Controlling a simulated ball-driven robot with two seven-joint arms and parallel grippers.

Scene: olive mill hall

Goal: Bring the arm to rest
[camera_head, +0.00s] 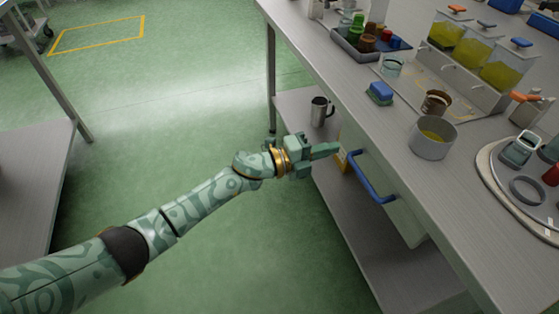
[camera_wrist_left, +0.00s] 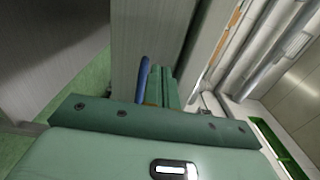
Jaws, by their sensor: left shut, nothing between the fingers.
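My left arm reaches in from the lower left of the head view, with green patterned links and a gold band at the wrist. My left gripper (camera_head: 338,149) is shut and empty, just left of the blue drawer handle (camera_head: 371,178) below the worktop edge. In the left wrist view, the closed fingers (camera_wrist_left: 160,88) point away from the camera, beside the blue handle (camera_wrist_left: 143,80). I cannot tell whether they touch it. My right gripper does not show.
The metal worktop (camera_head: 385,130) on the right holds a steel pot (camera_head: 432,145), a blue block (camera_head: 380,93) and yellow-green dispensers. A steel mug (camera_head: 320,111) stands on the lower shelf (camera_head: 295,105). Another table (camera_head: 40,160) is at left. Green floor (camera_head: 180,110) between is clear.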

